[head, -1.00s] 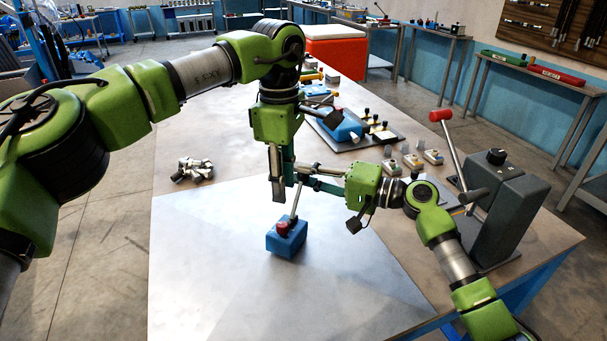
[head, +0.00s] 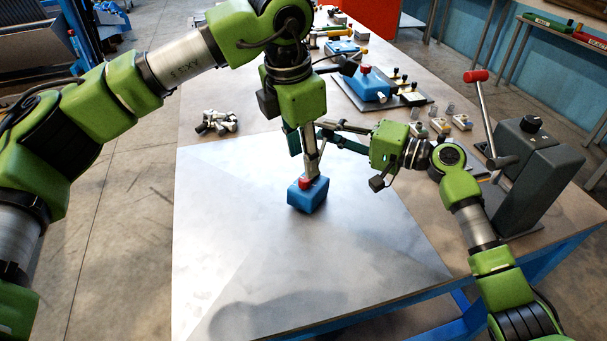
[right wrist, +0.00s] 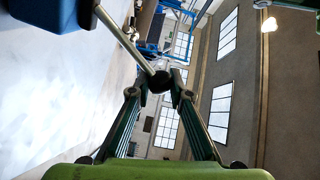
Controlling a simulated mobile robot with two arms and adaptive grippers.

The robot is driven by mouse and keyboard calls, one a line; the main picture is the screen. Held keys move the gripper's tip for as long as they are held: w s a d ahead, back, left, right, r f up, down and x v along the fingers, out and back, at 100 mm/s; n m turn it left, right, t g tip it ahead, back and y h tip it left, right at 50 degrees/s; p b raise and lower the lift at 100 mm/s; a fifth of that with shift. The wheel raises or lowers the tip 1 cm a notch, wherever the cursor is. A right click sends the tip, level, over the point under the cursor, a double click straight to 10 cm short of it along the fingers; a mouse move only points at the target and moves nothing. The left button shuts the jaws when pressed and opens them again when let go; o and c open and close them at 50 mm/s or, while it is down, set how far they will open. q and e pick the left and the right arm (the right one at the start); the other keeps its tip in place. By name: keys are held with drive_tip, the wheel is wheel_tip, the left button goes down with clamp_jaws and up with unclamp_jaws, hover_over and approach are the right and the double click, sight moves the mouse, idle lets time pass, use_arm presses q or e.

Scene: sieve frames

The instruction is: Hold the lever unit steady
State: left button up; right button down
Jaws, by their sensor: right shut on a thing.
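The lever unit (head: 307,196) is a small blue box with a red part on top, standing on the pale sheet on the table. Its blue body also shows at the upper left of the right wrist view (right wrist: 45,8). My left gripper (head: 303,166) points down just above the box. Its fingers look apart, and whether they touch the unit is unclear. My right gripper (right wrist: 158,88) is shut on the dark knob (right wrist: 160,80) at the end of the unit's metal lever (right wrist: 122,38). In the head view the lever is largely hidden behind the left gripper.
A grey box with a red-tipped lever (head: 530,160) stands at the table's right. A metal fitting (head: 217,122) lies at the left. Another blue unit (head: 372,84) sits on a dark plate behind my grippers, with small blocks (head: 440,126) nearby. The front sheet is clear.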

sight(304, 179)
use_arm(q)
drive_tip(key=w+f+n, duration=0.1)
drive_tip(key=f+n, duration=0.1)
drive_tip(key=w+f+n+t, duration=0.1)
drive_tip(key=f+n, duration=0.1)
drive_tip(key=f, duration=0.1)
drive_tip(key=w+f+n+t, duration=0.1)
drive_tip(key=f+n, duration=0.1)
drive_tip(key=f, duration=0.1)
drive_tip(key=shift+f+h, duration=0.25)
drive_tip(key=shift+h, duration=0.15)
idle(0.3)
clamp_jaws()
